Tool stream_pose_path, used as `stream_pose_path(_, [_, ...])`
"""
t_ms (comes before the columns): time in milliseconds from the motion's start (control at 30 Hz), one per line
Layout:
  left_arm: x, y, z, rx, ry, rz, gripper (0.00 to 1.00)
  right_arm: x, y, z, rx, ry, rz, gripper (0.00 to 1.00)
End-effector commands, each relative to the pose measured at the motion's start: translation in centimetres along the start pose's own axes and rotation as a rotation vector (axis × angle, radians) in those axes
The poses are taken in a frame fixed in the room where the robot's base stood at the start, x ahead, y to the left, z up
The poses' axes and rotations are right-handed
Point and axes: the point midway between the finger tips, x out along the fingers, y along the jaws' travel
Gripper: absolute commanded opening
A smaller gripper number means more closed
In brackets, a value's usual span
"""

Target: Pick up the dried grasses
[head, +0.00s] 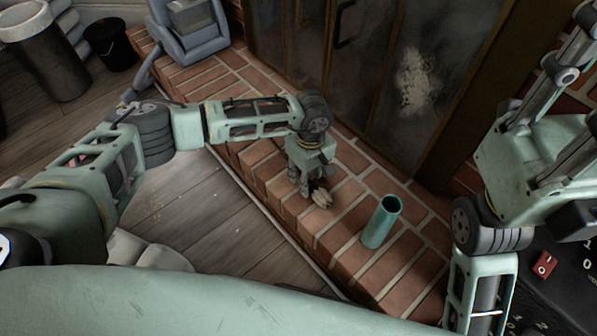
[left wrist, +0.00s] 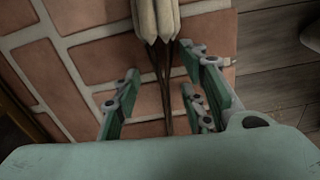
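The dried grasses (head: 322,198) lie on the brick hearth, with their cream heads showing just past my left gripper (head: 313,186) in the head view. In the left wrist view the cream heads (left wrist: 156,20) are at the top, and thin brown stems run down between the fingers of the left gripper (left wrist: 165,75). The fingers are open, with visible gaps on both sides of the stems. The lower stem ends are hidden behind the gripper body. My right arm comes down the right side of the head view, and its gripper is out of frame.
An upright teal cylinder (head: 382,222) stands on the brick hearth (head: 375,275), right of the left gripper. Dark fireplace doors (head: 385,75) rise behind. A blue-grey object (head: 190,45) sits at the hearth's far left end. A black bucket (head: 110,45) stands on the wooden floor.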

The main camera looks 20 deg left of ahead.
Motion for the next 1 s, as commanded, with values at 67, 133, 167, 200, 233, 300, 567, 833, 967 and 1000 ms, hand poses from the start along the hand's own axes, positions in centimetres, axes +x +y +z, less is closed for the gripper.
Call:
stream_pose_path(67, [-0.1, 0.0, 0.0, 0.000, 0.000, 0.001, 0.39, 0.1, 0.0, 0.0, 0.000, 0.000, 0.000, 0.28])
stream_pose_path(133, [-0.1, 0.0, 0.0, 0.000, 0.000, 0.001, 0.37, 0.1, 0.0, 0.0, 0.000, 0.000, 0.000, 0.28])
stream_pose_path(167, [-0.1, 0.0, 0.0, 0.000, 0.000, 0.001, 0.34, 0.1, 0.0, 0.0, 0.000, -0.001, 0.000, 0.28])
stream_pose_path(200, [-0.1, 0.0, 0.0, 0.000, 0.000, 0.001, 0.31, 0.1, 0.0, 0.0, 0.000, 0.000, 0.000, 0.28])
stream_pose_path(233, [-0.1, 0.0, 0.0, 0.000, 0.000, 0.001, 0.28, 0.1, 0.0, 0.0, 0.000, -0.001, 0.000, 0.28])
stream_pose_path(300, [-0.1, 0.0, 0.0, 0.000, 0.000, 0.001, 0.22, 0.1, 0.0, 0.0, 0.000, 0.000, 0.000, 0.28])
stream_pose_path(567, [-0.1, 0.0, 0.0, 0.000, 0.000, 0.001, 0.00, 0.0, 0.0, 0.0, 0.000, 0.000, 0.000, 0.28])
stream_pose_path(833, [-0.3, 0.0, 0.0, 0.000, 0.000, 0.001, 0.00, 0.2, 0.0, 0.0, 0.001, 0.000, 0.000, 0.28])
stream_pose_path(967, [-1.9, 0.1, -0.1, 0.000, 0.001, 0.003, 0.00, 0.5, 0.1, -0.1, 0.002, -0.003, 0.005, 0.28])
stream_pose_path(1000, [-2.6, 0.1, -0.1, 0.000, 0.001, 0.003, 0.00, -0.1, 0.2, 0.2, 0.004, -0.032, 0.014, 0.28])
